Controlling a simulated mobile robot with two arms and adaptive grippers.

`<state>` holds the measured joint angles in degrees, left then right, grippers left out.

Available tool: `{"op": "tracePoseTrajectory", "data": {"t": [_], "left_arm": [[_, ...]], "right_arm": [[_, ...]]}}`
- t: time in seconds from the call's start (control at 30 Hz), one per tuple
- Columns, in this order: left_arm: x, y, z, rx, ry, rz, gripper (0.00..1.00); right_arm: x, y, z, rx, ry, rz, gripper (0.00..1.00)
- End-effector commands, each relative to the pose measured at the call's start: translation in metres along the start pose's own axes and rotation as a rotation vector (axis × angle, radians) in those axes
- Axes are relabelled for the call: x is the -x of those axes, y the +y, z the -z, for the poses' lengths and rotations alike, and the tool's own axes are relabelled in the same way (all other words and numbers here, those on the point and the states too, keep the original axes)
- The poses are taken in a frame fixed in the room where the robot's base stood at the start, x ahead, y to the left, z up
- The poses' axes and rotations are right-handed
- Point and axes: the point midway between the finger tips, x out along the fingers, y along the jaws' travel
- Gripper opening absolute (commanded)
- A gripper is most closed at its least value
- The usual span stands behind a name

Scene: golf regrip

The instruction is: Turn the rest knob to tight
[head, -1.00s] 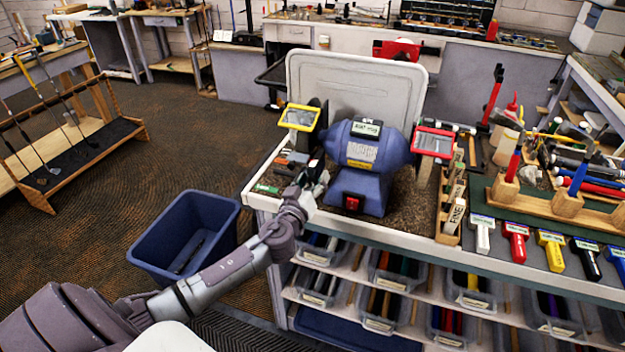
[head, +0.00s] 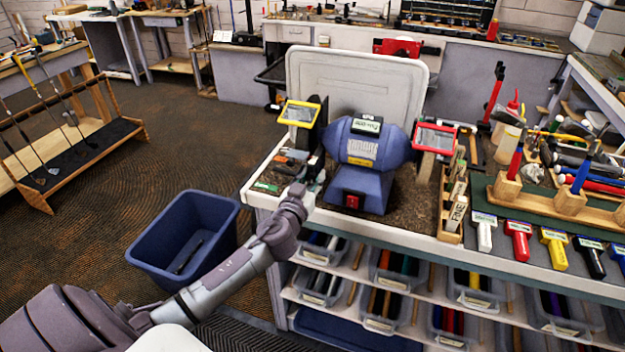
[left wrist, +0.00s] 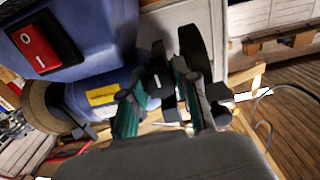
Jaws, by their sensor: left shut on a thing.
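The blue bench grinder (head: 366,150) stands on the bench, with a red switch (head: 352,201) on its front. In the left wrist view its blue body (left wrist: 100,35) and red switch (left wrist: 38,46) are at upper left. My left gripper (head: 314,182) is low at the grinder's left side, below the yellow-framed shield (head: 299,114). In the left wrist view the green-sided fingers of my left gripper (left wrist: 165,95) are closed around a black knob (left wrist: 157,82) with a white mark. The knob is mostly hidden by the fingers, and in the head view I cannot make it out. My right gripper is not in view.
A red-framed shield (head: 435,138) is on the grinder's right. A dark wheel (left wrist: 196,52) is close beside the fingers. Wooden blocks (head: 453,205) stand right of the grinder.

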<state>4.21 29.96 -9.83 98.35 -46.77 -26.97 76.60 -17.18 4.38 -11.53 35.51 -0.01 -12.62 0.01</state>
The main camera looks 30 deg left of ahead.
Motion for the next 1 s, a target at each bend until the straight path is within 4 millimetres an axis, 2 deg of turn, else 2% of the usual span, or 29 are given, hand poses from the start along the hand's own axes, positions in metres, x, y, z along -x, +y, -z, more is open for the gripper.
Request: {"op": "tracePoseTrajectory", "data": {"t": [0.37,0.4,0.53,0.57,0.87,1.0], "left_arm": [[0.000,0.000,0.000,-0.034,0.000,0.000,0.00],[0.000,0.000,0.000,-0.034,0.000,0.000,0.31],[0.000,0.000,0.000,-0.033,0.000,0.000,0.53],[0.000,0.000,0.000,-0.033,0.000,0.000,0.55],[0.001,0.000,0.000,-0.031,0.000,0.000,0.55],[0.013,0.000,-0.001,-0.031,-0.002,-0.002,0.55]], "right_arm": [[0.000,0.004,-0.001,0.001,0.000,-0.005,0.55],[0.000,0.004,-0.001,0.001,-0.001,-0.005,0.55],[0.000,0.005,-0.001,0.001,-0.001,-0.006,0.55],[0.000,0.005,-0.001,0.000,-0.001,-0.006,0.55],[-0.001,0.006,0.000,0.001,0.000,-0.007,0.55],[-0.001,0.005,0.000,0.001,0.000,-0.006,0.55]]}}
